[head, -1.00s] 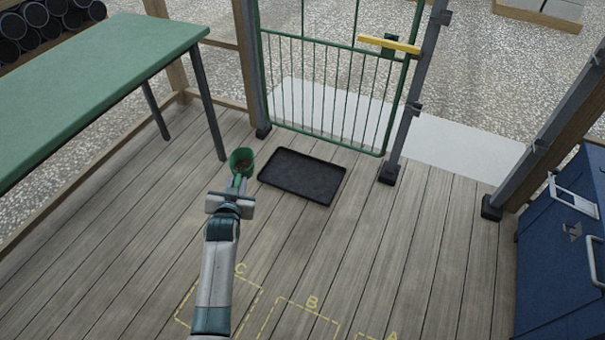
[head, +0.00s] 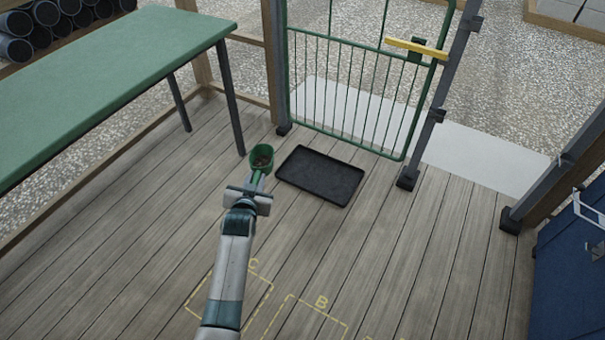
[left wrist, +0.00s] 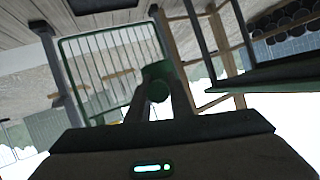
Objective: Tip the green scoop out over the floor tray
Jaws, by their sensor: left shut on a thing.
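The green scoop (head: 262,156) is in the jaws of my left gripper (head: 256,183), which is shut on its handle. The scoop's bowl faces up in the head view, with brown material inside. The black floor tray (head: 345,199) lies flat on the planks, just right of the scoop in the head view. Its visible floor looks empty. In the left wrist view the scoop (left wrist: 158,72) shows between the fingers, and part of the tray (left wrist: 100,4) shows at the top edge. My right gripper is not in view.
A green-topped table (head: 110,75) stands at the left. A green barred gate (head: 350,95) with a yellow bar (head: 416,48) stands behind the tray. A blue cabinet (head: 570,280) is at the right. Yellow dashed floor outlines lie in front; the planks right of the tray are clear.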

